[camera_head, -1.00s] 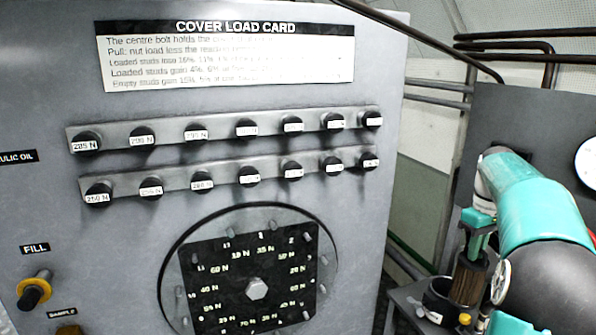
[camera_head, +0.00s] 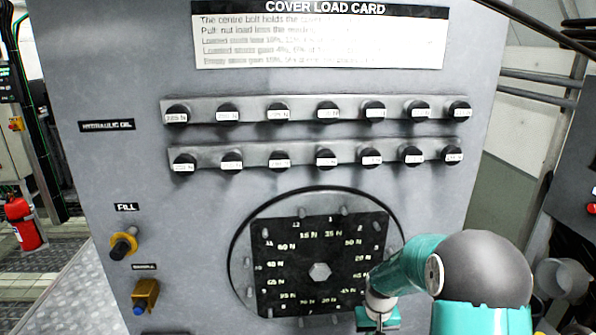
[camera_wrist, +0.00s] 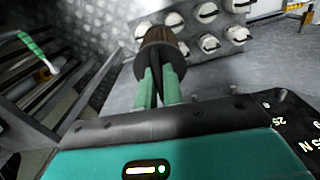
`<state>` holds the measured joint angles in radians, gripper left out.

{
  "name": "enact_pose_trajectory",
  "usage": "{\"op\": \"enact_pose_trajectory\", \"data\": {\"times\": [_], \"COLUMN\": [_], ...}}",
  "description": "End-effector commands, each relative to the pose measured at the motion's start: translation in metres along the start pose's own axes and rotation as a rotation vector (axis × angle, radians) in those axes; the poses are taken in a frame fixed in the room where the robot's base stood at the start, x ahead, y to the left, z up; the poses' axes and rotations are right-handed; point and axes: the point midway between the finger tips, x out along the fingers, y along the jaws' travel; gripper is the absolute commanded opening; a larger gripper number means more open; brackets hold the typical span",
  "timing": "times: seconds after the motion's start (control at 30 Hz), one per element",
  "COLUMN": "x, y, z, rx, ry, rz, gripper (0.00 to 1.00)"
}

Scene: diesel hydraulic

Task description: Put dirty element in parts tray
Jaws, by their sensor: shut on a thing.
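My gripper (camera_wrist: 158,88) is shut on the dirty element (camera_wrist: 160,45), a brown ribbed cylinder with a dark end, in the wrist view. The green fingers meet at its near end, and it points away from the palm. In the head view my gripper (camera_head: 377,318) is at the bottom, in front of the lower right of the round cover, partly cut off by the frame edge. The element does not show there. I cannot make out a parts tray in either view.
A grey tank front (camera_head: 120,60) fills the head view, with two rows of labelled knobs (camera_head: 328,113) and a round cover with a black dial plate (camera_head: 320,272). A fill fitting (camera_head: 124,244) sticks out at left. A red extinguisher (camera_head: 22,224) stands far left.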

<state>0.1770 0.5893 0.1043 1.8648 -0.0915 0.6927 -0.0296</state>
Motion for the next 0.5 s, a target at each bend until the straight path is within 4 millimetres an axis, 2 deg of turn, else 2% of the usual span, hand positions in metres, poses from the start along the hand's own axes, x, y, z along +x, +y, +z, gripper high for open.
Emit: {"op": "enact_pose_trajectory", "data": {"times": [0.03, 0.3, 0.5], "x": [0.011, 0.044, 0.044], "y": [-0.012, -0.049, -0.048], "z": [-0.003, -0.014, -0.014], "rx": [-0.003, 0.007, 0.011], "ry": [-0.002, 0.000, 0.001], "rz": [0.000, 0.000, -0.001], "gripper": [0.00, 0.00, 0.00]}}
